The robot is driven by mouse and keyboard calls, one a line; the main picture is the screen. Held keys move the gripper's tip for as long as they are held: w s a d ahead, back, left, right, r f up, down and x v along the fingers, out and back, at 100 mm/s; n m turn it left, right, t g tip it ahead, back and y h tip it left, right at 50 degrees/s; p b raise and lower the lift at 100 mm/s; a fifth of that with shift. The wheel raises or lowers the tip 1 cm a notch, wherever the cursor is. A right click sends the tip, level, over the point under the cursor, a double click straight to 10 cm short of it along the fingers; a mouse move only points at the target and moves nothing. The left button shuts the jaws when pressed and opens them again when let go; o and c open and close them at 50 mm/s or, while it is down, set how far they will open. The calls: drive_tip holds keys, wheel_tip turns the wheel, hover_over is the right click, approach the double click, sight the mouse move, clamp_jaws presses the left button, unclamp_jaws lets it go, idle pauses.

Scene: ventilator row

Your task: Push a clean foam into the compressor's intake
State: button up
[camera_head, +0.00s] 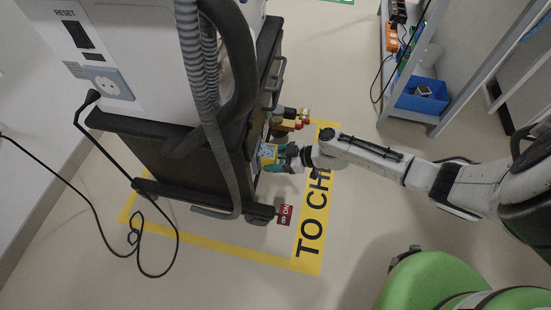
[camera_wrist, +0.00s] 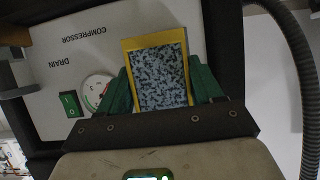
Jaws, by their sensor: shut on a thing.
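My gripper (camera_wrist: 160,92) is shut on a foam (camera_wrist: 160,75), a speckled grey-blue block with a yellow edge, held between green fingers. In the head view the gripper (camera_head: 280,158) is at the side of the ventilator cart (camera_head: 180,155), with the yellow of the foam (camera_head: 268,152) showing at its tips. In the wrist view the foam is in front of the white compressor panel (camera_wrist: 60,60), which reads COMPRESSOR and DRAIN. The intake is not visible; the foam and fingers cover that part of the panel. I cannot tell whether the foam touches the panel.
A round gauge (camera_wrist: 97,88) and a green switch (camera_wrist: 70,103) are on the panel. A grey hose (camera_head: 203,80) hangs along the cart. A red tag (camera_head: 284,214) is at its base. A black cable (camera_head: 140,240) lies on the floor. A blue bin (camera_head: 422,96) sits on a shelf.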

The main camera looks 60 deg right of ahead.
drive_tip(key=shift+w+a, duration=0.3)
drive_tip(key=shift+w, duration=0.5)
idle(0.8)
drive_tip(key=o, duration=1.2)
drive_tip(key=shift+o, duration=0.2)
drive_tip(key=shift+s, duration=0.1)
drive_tip(key=p+v, duration=0.2)
drive_tip(key=v, duration=0.8)
drive_tip(key=shift+s, duration=0.3)
drive_tip(key=shift+d+r, duration=0.1)
